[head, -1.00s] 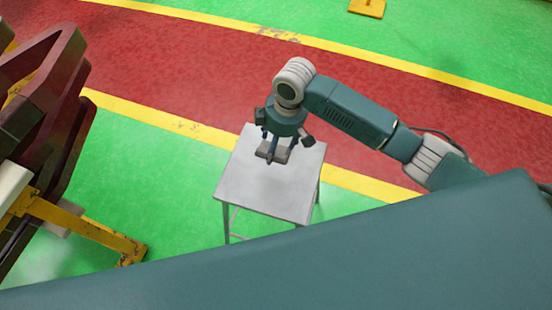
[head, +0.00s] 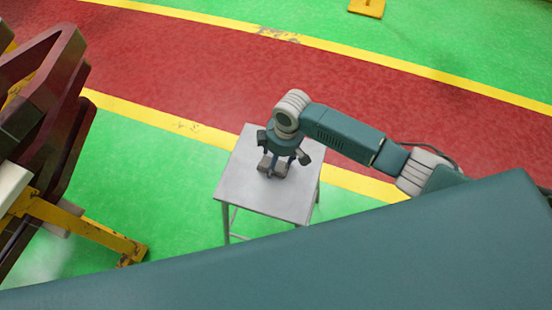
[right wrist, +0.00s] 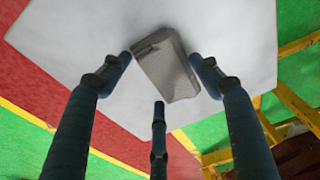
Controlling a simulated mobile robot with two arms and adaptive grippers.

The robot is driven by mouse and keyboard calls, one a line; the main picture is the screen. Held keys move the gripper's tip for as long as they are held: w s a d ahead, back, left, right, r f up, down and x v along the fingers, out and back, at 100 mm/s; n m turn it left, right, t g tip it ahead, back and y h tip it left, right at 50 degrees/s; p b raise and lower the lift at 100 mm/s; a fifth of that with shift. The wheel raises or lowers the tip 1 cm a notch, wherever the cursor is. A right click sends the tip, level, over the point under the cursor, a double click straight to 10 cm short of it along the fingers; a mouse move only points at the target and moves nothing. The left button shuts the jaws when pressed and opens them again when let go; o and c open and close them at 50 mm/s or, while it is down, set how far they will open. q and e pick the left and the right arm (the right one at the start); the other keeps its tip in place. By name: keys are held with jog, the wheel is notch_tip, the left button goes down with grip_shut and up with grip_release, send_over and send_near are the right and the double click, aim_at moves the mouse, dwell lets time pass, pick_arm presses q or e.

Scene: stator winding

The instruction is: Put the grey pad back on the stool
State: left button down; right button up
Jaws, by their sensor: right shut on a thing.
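The stool (head: 245,185) has a flat light-grey square top and thin metal legs. It stands upright on the floor in the middle of the head view, and its top fills much of the right wrist view (right wrist: 235,35). My right gripper (head: 272,166) points down over the stool top. It is shut on the grey pad (right wrist: 168,68), a small block between its fingers in the right wrist view. In the head view the fingers partly hide the pad. I cannot tell whether the pad touches the stool top. My left gripper is not in view.
A dark red angular structure (head: 45,90) with a yellow frame (head: 85,228) stands at the left. A yellow object (head: 367,7) lies on the floor at the top. The stool top around the gripper is bare. The floor around the stool looks clear.

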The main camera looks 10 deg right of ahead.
aim_at(281, 163)
jog(key=o, duration=1)
jog(key=r, duration=0.4)
jog(key=d+r, duration=0.1)
jog(key=r, duration=0.3)
jog(key=s+r, duration=0.1)
jog(key=r, duration=0.3)
jog(key=shift+d, duration=0.25)
